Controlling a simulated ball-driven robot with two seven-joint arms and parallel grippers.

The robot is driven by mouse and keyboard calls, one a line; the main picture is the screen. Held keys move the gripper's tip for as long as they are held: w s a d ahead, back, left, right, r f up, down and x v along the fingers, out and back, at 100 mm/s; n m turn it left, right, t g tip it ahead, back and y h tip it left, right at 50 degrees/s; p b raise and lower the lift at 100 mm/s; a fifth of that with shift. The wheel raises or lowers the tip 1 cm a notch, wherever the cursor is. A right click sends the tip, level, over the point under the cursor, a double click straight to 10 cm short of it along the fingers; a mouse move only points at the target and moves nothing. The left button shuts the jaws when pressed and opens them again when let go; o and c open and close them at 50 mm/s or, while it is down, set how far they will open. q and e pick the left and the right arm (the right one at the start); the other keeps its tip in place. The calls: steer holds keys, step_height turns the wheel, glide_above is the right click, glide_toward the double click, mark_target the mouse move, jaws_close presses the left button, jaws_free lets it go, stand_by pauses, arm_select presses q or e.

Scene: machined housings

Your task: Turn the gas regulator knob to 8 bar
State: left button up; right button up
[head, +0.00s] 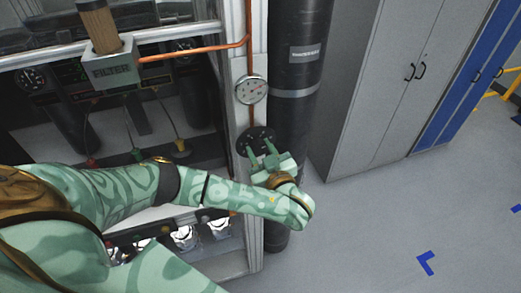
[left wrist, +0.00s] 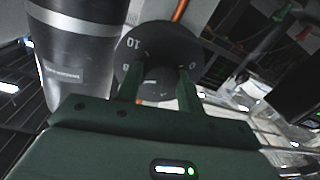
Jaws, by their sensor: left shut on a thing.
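The gas regulator is a round black dial plate (head: 257,134) mounted on the copper line beside a dark gas cylinder. White marks, including a 10, show on the dial plate (left wrist: 150,42) in the left wrist view. My left gripper (head: 262,150) reaches it from below, and in the left wrist view its two green fingers (left wrist: 158,80) straddle the dark knob at the plate's middle, shut on it. The knob itself is mostly hidden by the fingers and shadow. A round white pressure gauge (head: 251,90) sits above the dial; its reading is too small to tell. My right gripper is not in view.
The dark cylinder (head: 294,70) stands close to the right of the regulator. A grey filter box (head: 113,68) with an orange pipe (head: 195,49) is at upper left. Grey cabinets (head: 385,80) stand further right.

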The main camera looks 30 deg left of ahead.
arm_select(q)
steer(key=shift+f+m, duration=0.1)
steer(key=shift+m, duration=0.3)
steer(key=o, duration=1)
